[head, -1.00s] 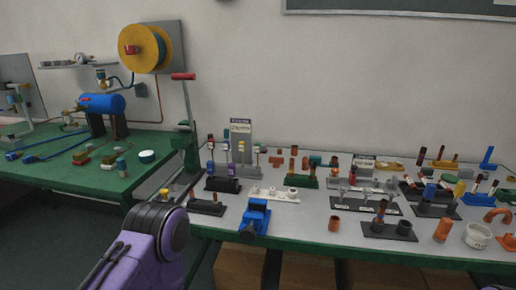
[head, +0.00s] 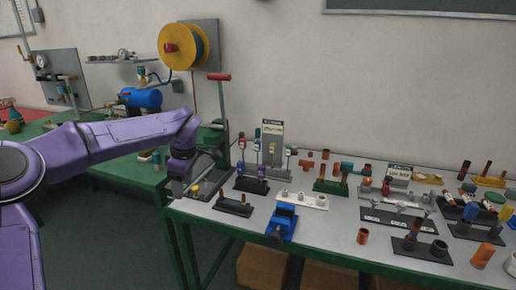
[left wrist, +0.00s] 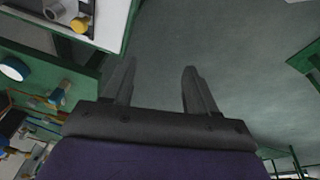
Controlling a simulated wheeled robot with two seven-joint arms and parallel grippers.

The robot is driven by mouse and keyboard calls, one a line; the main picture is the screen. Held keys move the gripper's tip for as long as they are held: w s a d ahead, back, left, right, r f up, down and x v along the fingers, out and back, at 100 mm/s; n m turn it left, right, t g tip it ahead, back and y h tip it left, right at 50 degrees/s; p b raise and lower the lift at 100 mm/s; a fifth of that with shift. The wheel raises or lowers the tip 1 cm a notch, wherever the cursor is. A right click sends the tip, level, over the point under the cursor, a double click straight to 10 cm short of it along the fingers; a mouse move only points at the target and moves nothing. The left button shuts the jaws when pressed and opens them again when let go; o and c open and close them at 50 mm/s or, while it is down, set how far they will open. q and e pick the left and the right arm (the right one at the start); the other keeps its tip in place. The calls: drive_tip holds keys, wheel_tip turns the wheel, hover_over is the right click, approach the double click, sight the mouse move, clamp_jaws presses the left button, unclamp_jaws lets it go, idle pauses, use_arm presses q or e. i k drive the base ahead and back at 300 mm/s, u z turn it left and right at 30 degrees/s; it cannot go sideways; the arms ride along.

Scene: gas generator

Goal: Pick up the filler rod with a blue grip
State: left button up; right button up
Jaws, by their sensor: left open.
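A rod stand with a white sign (head: 273,133) stands toward the back left of the white bench. Several thin upright rods with small coloured grips are in front of it. One of them seems to have a blue grip (head: 257,133), but it is too small to be sure. My left gripper (head: 196,184) hangs at the bench's left end, left of the stand and apart from the rods. In the left wrist view its two fingers (left wrist: 159,68) are spread and empty, with bare floor between them. My right gripper is not in view.
The white bench (head: 330,225) is crowded with small fittings and holders. A blue vise (head: 283,221) is at its front edge. A green lever tool (head: 222,135) with a red handle stands close behind my left gripper. A green table (head: 95,180) is at the left.

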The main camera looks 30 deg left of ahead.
sight(257, 144)
drive_tip(key=i, duration=1.45)
